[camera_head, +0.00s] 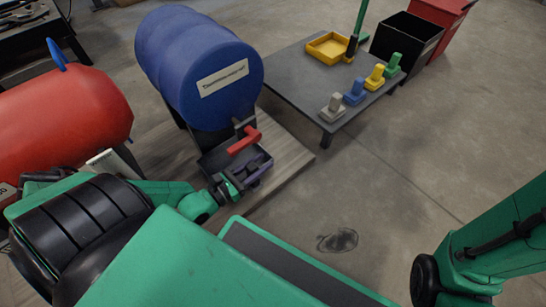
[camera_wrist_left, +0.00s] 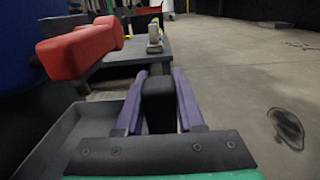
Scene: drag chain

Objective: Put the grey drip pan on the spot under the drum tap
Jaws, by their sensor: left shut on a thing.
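The grey drip pan (camera_head: 215,158) is below the red tap (camera_head: 244,140) of the blue drum (camera_head: 205,75), at the drum's front end. Its wall also shows at the left of the left wrist view (camera_wrist_left: 50,142). My left gripper (camera_head: 257,172) is at the pan's right side, its purple fingers shut on a dark block (camera_wrist_left: 158,103) that looks like the pan's grip. The red tap (camera_wrist_left: 80,48) is above the pan there. Whether the pan rests on the board or hangs just above it, I cannot tell. The spot under the pan is hidden. My right gripper is out of view.
A wooden board (camera_head: 288,160) lies under the drum. A low grey table (camera_head: 290,82) holds a yellow tray (camera_head: 327,48) and several coloured blocks. A red drum (camera_head: 65,120) is at left, black and red bins at back right. A dark stain (camera_head: 338,240) marks the otherwise open floor.

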